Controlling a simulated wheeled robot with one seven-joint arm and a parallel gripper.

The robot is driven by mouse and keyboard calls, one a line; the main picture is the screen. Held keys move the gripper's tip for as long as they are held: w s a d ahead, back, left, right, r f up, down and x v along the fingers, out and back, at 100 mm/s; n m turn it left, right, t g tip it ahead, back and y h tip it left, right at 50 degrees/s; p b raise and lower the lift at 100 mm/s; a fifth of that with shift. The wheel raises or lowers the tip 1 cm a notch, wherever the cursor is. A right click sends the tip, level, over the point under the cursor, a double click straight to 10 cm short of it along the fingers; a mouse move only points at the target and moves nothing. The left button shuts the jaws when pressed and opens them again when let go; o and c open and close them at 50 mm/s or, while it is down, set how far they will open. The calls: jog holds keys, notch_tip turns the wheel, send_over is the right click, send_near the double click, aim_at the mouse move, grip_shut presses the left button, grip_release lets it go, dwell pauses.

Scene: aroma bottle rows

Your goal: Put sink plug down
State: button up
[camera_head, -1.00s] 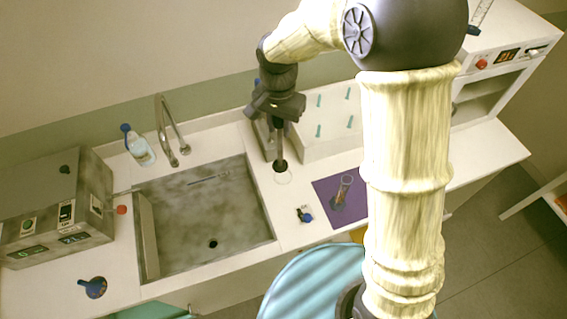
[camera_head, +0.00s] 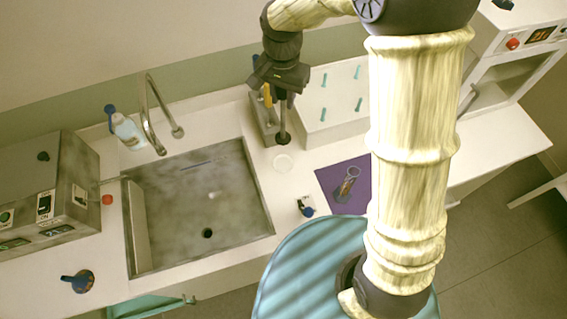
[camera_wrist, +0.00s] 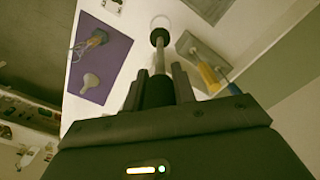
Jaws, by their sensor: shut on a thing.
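My gripper (camera_head: 280,90) is shut on the sink plug (camera_head: 283,137), a thin upright stem with a dark, rounded lower end. It hangs over the counter behind a small pale round disc (camera_head: 283,163), to the right of the sink. In the wrist view the plug (camera_wrist: 160,60) sticks out from between the fingers (camera_wrist: 158,85), its dark end close to the pale disc (camera_wrist: 161,22). I cannot tell whether the plug touches the counter. The sink (camera_head: 165,225) has a dark drain hole (camera_head: 207,233).
A grey holder (camera_head: 262,128) with yellow and blue tools stands close beside the plug. A white box (camera_head: 325,118) with teal pegs is to its right. A purple mat (camera_head: 333,200) carries glassware. A faucet (camera_head: 150,115) and bottle (camera_head: 127,130) stand behind the sink.

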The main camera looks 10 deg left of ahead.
jog(key=b, duration=0.4)
send_over(283, 137)
jog(key=f, duration=0.3)
jog(key=w+f, duration=0.1)
jog(key=f, duration=0.1)
jog(key=shift+r, duration=0.1)
jog(key=shift+f+p, duration=0.8)
jog(key=shift+f, duration=2.15)
jog(key=shift+f+p, duration=0.65)
jog(key=shift+f, duration=1.4)
jog(key=shift+s, duration=0.1)
